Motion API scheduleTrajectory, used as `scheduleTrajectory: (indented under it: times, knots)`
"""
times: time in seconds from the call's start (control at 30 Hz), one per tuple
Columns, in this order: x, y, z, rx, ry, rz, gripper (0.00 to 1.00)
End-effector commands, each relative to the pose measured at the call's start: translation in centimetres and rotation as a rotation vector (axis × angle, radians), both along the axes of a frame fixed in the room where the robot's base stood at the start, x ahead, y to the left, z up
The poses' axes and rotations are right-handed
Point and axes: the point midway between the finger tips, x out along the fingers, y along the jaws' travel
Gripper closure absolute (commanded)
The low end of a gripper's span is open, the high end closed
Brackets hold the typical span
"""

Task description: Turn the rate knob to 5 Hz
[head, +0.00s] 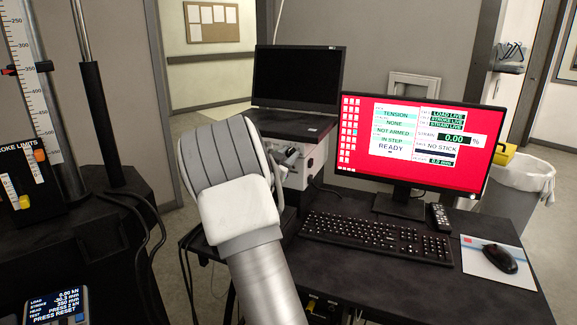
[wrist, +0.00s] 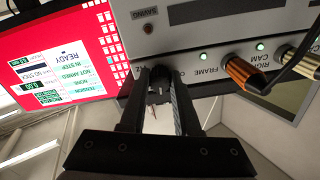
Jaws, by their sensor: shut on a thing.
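In the wrist view, which is upside down, the dark rate knob (wrist: 159,76) sits on the pale front panel of a box (wrist: 215,38), beside partly covered lettering. My gripper (wrist: 160,92) is shut on the knob, with one finger on each side of it. The knob's pointer and scale cannot be read here. In the head view the box (head: 298,174) stands under a dark laptop, and my arm hides much of its front. My gripper (head: 287,158) shows only in part there, at the box.
A red-screened monitor (head: 360,135) stands to the right, with a keyboard (head: 380,238) and mouse (head: 500,258) on the black desk (head: 370,285). A test frame (head: 90,120) stands at the left.

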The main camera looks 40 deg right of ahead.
Motion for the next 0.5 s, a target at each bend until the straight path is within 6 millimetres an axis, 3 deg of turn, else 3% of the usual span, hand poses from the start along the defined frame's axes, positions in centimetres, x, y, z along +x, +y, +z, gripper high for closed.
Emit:
scheduleTrajectory:
  times: [0.5]
  knots:
    - [-0.01, 0.02, -0.54, 0.247, -0.428, 0.000, 1.00]
